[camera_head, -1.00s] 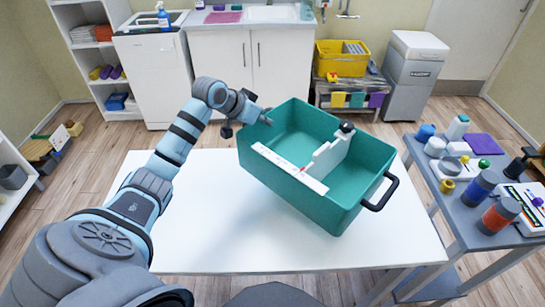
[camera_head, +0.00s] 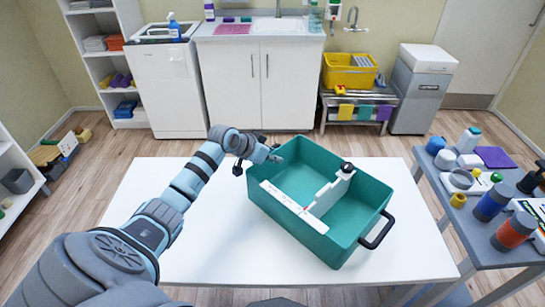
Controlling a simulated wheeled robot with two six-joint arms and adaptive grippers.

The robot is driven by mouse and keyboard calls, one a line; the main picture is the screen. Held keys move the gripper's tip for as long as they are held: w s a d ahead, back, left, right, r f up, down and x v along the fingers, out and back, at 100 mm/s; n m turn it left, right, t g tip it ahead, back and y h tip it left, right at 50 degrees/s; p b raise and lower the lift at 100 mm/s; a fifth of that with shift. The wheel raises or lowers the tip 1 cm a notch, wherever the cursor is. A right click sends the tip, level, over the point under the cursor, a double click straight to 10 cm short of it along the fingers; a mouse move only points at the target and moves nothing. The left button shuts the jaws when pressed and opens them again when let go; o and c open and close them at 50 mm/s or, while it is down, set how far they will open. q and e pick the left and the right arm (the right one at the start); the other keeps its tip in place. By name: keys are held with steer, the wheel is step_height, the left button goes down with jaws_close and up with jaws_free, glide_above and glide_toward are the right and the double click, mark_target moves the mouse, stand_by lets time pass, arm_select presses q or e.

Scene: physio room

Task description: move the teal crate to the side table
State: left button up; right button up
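The teal crate (camera_head: 300,243) is an open box over the right half of the white table (camera_head: 150,215), turned askew. A black handle (camera_head: 377,232) shows on its right end. Inside is a white upright divider-like piece with a black knob (camera_head: 346,167), and a white strip lies along the near rim. My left gripper (camera_head: 270,157) is at the crate's far left end and appears shut on it; its fingertips are partly hidden. I cannot tell whether the crate's bottom touches the table. My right gripper is out of view.
A blue-grey side table (camera_head: 447,216) on the right is crowded with bottles, jars and devices. A metal rack (camera_head: 326,113) with a yellow crate (camera_head: 335,77) and a grey bin (camera_head: 423,90) stand behind.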

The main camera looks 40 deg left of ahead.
arm_select(q)
steer(key=shift+r, duration=0.1)
steer(key=p+v, duration=0.2)
steer(key=v, duration=1)
steer(key=shift+s+p, duration=0.1)
steer(key=shift+p, duration=0.3)
